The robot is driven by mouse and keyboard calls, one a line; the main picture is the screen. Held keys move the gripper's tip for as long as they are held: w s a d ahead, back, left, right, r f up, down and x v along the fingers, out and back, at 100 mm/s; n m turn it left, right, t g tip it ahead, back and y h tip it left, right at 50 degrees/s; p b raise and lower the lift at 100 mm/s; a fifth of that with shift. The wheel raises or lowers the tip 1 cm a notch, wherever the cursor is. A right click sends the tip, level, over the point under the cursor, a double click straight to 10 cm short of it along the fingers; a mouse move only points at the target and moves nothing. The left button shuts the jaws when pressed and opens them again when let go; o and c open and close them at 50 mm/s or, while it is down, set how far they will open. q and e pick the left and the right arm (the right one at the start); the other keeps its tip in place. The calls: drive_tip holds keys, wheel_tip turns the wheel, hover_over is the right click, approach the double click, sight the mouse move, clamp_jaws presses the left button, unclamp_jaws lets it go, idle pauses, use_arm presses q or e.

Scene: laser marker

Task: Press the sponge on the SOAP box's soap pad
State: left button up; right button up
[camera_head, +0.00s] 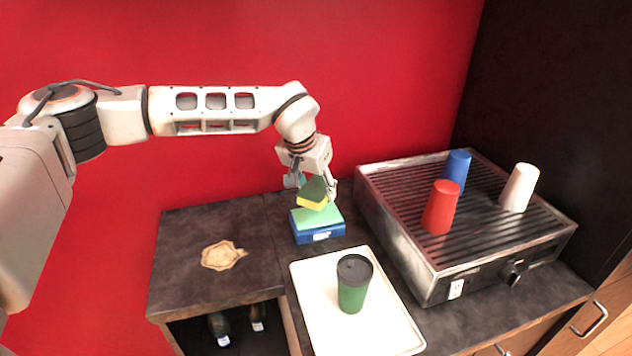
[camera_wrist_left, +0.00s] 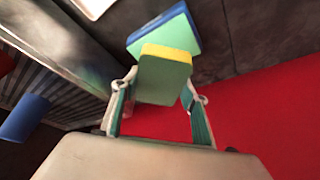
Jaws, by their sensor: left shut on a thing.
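A sponge (camera_head: 312,193), yellow with a dark green side, is held in my left gripper (camera_head: 311,184), whose fingers are shut on it. The sponge also shows in the left wrist view (camera_wrist_left: 165,72) between the two fingers (camera_wrist_left: 160,105). The SOAP box (camera_head: 319,235) is blue with a white label and stands on the dark counter. Its light green soap pad (camera_head: 329,217) is on top. The sponge is tilted and just above the pad's back left part; I cannot tell whether they touch. My right gripper is not in view.
A white tray (camera_head: 317,312) with a green lidded cup (camera_head: 352,283) lies in front of the box. A ridged metal machine (camera_head: 400,231) with red, blue and white cups stands to the right. A beige cloth-like piece (camera_head: 222,255) lies on the left counter.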

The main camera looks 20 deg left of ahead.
sight(318, 214)
use_arm(q)
drive_tip(key=shift+f, duration=2.4)
drive_tip(key=shift+s+f+b, duration=0.1)
drive_tip(key=shift+f+b, duration=0.25)
drive_tip(key=shift+f, duration=0.85)
idle(1.3)
drive_tip(key=shift+r+p, duration=0.35)
drive_tip(key=shift+r, duration=3.2)
drive_tip(key=s+a+f+n, duration=0.1)
drive_tip(key=s+a, duration=0.1)
drive_tip(key=s, duration=0.8)
drive_tip(key=s+a+f+n, duration=0.1)
drive_tip(key=s+a+f, duration=0.1)
drive_tip(key=s, duration=0.8)
drive_tip(key=shift+s+a+y, duration=0.25)
drive_tip(key=shift+a+y, duration=0.1)
drive_tip(key=shift+y, duration=0.05)
drive_tip(key=shift+f, duration=0.1)
